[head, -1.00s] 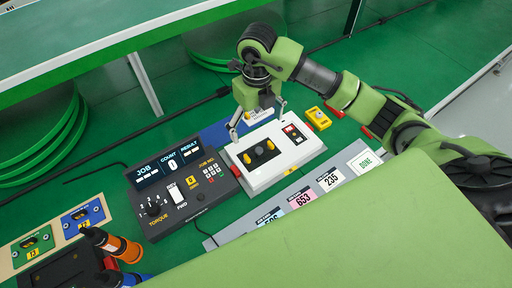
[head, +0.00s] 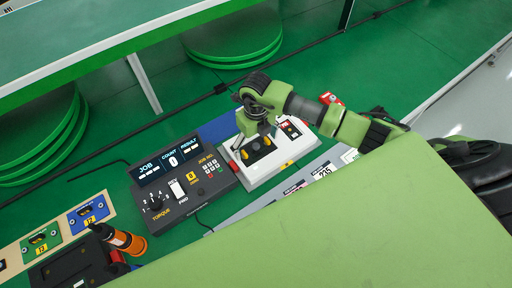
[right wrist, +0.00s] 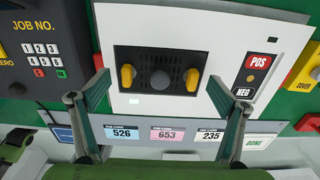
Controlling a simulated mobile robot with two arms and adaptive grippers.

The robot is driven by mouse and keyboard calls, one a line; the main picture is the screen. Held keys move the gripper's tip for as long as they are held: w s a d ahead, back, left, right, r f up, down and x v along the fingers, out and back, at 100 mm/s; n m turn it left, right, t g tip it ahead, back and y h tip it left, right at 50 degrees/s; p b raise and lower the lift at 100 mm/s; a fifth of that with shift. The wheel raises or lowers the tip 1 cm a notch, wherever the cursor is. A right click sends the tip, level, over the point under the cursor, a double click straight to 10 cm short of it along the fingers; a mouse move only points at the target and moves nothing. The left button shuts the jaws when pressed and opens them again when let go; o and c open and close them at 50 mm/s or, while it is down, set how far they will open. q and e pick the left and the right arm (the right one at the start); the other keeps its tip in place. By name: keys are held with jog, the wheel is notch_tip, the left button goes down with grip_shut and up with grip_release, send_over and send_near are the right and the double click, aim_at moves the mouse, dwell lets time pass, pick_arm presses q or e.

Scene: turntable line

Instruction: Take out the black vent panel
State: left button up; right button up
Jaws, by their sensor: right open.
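The black vent panel (right wrist: 160,72) sits in the white housing (right wrist: 222,35), with a yellow latch at each side and a dark round knob in its middle. In the head view the panel (head: 259,149) is partly covered by my right gripper (head: 252,145). In the right wrist view my right gripper (right wrist: 158,112) is open and empty. Its two fingers point toward the panel, one near each lower side, and both look apart from the latches. My left gripper is not in view.
A black torque controller (head: 180,180) stands left of the housing. Job cards (right wrist: 174,134) line a grey strip on the housing's near side. POS and NEG buttons (right wrist: 259,61) are on the housing's right part. An orange-and-black tool (head: 125,240) is at lower left.

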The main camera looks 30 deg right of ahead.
jog(key=c, duration=1.2)
jog(key=shift+r, duration=0.1)
jog(key=shift+c, duration=0.2)
